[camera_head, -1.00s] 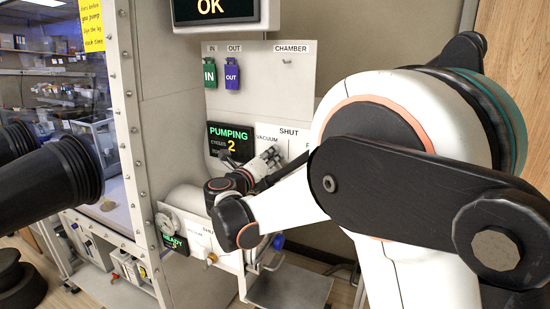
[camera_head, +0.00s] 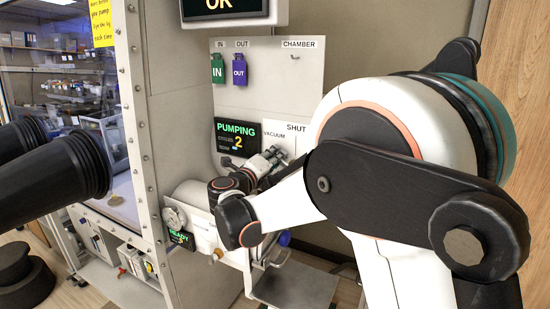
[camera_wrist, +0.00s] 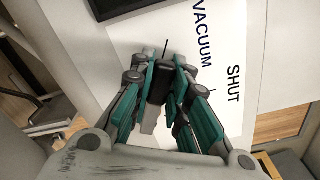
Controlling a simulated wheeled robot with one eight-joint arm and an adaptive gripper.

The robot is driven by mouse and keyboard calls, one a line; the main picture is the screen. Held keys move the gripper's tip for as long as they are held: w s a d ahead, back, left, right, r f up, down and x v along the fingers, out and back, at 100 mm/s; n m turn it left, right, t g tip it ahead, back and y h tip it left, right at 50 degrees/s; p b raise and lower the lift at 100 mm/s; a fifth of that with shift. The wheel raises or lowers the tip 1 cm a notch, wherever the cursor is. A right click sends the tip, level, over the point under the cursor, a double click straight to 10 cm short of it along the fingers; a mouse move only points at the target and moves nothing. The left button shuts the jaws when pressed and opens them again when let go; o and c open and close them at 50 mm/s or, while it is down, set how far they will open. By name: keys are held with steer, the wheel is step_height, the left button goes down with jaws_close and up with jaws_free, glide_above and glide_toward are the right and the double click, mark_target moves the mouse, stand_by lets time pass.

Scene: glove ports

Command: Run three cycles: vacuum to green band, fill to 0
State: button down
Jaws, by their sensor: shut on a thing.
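My gripper (camera_wrist: 163,80) has teal fingers closed on a dark valve handle (camera_wrist: 158,88) in front of the white valve plate (camera_wrist: 235,45). The plate reads VACUUM and SHUT. In the head view my gripper (camera_head: 270,160) is at the plate (camera_head: 290,132), and the handle is hidden there by the fingers. The black display (camera_head: 236,136) to its left reads PUMPING with a yellow 2. A round gauge (camera_head: 173,216) sits on the chamber's near end, its reading too small to tell. A small display (camera_head: 181,239) below it seems to read READY.
A green IN tag (camera_head: 217,68) and a purple OUT tag (camera_head: 239,71) hang on the upper panel beside an empty CHAMBER hook (camera_head: 293,56). An overhead screen (camera_head: 222,8) reads OK. Black glove ports (camera_head: 60,170) jut out at left. A grey shelf (camera_head: 293,288) lies below.

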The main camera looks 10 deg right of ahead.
steer(key=shift+f, duration=0.1)
steer(key=c, duration=1.5)
jaws_free()
steer(key=shift+a, duration=0.1)
steer(key=shift+s, duration=0.1)
steer(key=v, duration=1.1)
steer(key=shift+s+a, duration=0.2)
steer(key=shift+s, duration=0.15)
